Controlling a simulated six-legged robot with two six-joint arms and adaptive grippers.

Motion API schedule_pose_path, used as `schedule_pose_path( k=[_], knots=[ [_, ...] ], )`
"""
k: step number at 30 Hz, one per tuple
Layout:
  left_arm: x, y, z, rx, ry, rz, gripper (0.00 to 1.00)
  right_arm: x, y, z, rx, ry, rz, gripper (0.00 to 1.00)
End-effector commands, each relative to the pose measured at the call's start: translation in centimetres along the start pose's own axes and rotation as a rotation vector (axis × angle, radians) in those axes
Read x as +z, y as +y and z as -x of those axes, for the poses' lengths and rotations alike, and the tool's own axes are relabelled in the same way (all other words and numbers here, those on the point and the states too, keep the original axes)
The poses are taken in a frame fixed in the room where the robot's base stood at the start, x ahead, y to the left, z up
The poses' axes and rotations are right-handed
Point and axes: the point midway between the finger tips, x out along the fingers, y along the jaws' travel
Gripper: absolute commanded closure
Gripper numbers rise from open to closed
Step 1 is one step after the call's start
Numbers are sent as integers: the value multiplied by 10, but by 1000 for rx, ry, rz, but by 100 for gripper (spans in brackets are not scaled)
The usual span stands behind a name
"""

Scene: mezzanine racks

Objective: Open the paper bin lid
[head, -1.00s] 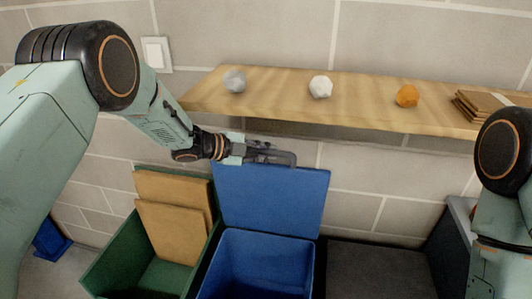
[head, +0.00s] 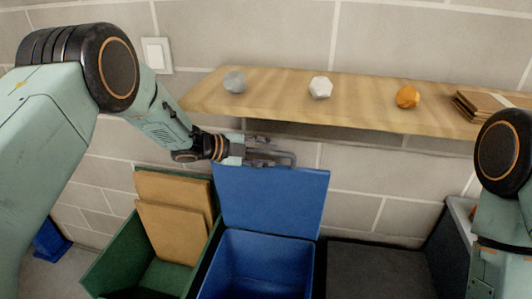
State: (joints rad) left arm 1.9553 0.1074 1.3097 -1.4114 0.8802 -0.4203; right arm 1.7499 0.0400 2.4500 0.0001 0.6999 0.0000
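The blue bin (head: 262,268) stands in the row of bins at the lower centre, and I take it for the paper bin. Its blue lid (head: 274,202) stands raised and upright behind the opening, near the wall. The inside of the bin shows and looks empty as far as I see. My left gripper (head: 282,156) is at the lid's top edge, under the shelf's front. Its fingers are apart with nothing seen between them; I cannot tell if it touches the lid. My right arm shows at the right edge, but its gripper is out of view.
A wooden shelf (head: 365,113) runs just above the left gripper, with grey, white and orange lumps and flat brown pieces on it. A green bin (head: 110,270) with cardboard (head: 172,232) stands left; a dark-topped bin (head: 375,272) stands right.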

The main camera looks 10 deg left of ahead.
Motion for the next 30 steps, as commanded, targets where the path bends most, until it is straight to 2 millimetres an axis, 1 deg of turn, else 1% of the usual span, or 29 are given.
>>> schedule_pose_path(
  k=[5,12,15,18,21,24,30],
  knots=[
    [0,-2,24,-5,-1,3,61,0,0,0,0,0,0,60],
    [0,-2,74,-7,-1,4,61,0,0,0,0,0,0,60],
    [1,-2,92,-6,-2,2,61,0,0,0,0,0,0,60],
    [0,-2,106,-6,-1,1,61,0,0,0,0,0,0,60],
    [0,-1,114,-3,0,1,61,0,0,0,0,0,0,60],
    [0,-1,118,-3,0,0,61,0,0,0,0,0,0,60],
    [0,0,119,-1,0,-1,61,0,0,0,0,0,0,60]
  ],
)
